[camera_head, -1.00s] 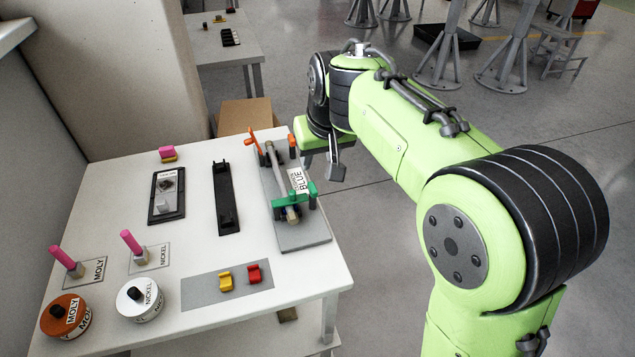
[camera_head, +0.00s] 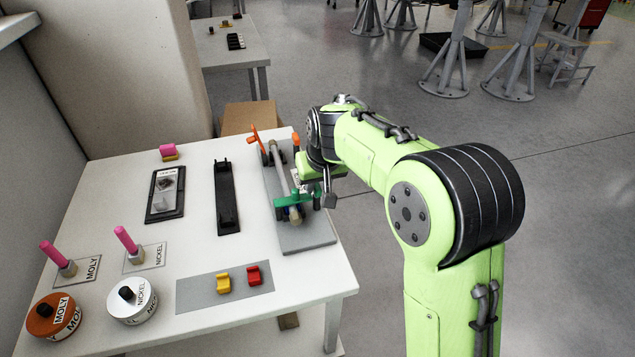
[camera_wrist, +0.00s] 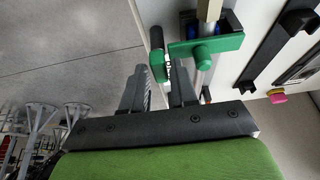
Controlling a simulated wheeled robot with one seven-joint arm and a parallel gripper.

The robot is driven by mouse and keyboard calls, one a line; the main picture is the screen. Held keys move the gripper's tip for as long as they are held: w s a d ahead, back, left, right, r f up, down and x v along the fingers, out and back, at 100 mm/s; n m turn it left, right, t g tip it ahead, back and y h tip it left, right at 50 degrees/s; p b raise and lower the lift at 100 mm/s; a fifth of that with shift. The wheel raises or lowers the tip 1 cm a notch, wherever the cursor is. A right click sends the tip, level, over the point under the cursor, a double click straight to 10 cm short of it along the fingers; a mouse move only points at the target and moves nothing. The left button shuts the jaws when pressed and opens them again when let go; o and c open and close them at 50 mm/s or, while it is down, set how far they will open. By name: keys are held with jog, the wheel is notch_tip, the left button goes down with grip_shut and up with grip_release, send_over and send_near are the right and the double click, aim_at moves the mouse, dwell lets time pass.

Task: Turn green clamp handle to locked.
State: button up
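The green clamp (camera_head: 290,201) sits across the near end of a grey pipe (camera_head: 278,168) on a grey plate fixture (camera_head: 305,239). Its green bar also shows in the wrist view (camera_wrist: 207,46). The short green handle (camera_wrist: 158,66) stands at the clamp's left end in the wrist view, and at its right end in the head view (camera_head: 316,190). My gripper (camera_head: 329,190) is beside the clamp's right end. In the wrist view my gripper (camera_wrist: 160,78) has its two fingers apart, with the handle just beyond and roughly between their tips. I cannot tell whether they touch it.
An orange clamp handle (camera_head: 254,136) stands raised at the fixture's far end. A black holder (camera_head: 227,198) lies left of the fixture. Yellow (camera_head: 223,283) and red (camera_head: 254,275) pieces lie in front. Open floor is to the right of the table.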

grip_shut()
jog(key=shift+n, duration=0.3)
jog(key=n+p, duration=0.1)
jog(key=n+y+p, duration=0.1)
jog(key=n, duration=0.1)
jog(key=shift+d+r+n+g, duration=0.15)
jog(key=shift+n+g, duration=0.15)
jog(key=shift+g, duration=0.1)
jog(key=n+y+p, duration=0.1)
jog(key=n+p, duration=0.1)
jog(key=n, duration=0.1)
jog(key=shift+w+n+g+p, duration=0.1)
jog(key=shift+n+g+p, duration=0.2)
jog(key=shift+g+p, duration=0.1)
jog(key=n+g+p, duration=0.1)
jog(key=n+p, duration=0.1)
jog(key=n+y+p, duration=0.1)
jog(key=n, duration=0.2)
jog(key=shift+w+d+n+g+p, duration=0.1)
jog(key=shift+n+g+p, duration=0.2)
jog(key=shift+g+p, duration=0.1)
jog(key=shift+w+n+g+p, duration=0.15)
jog(key=shift+n+g+p, duration=0.75)
jog(key=shift+n+p, duration=1.05)
jog(key=shift+n+b, duration=0.35)
jog(key=shift+n, duration=0.2)
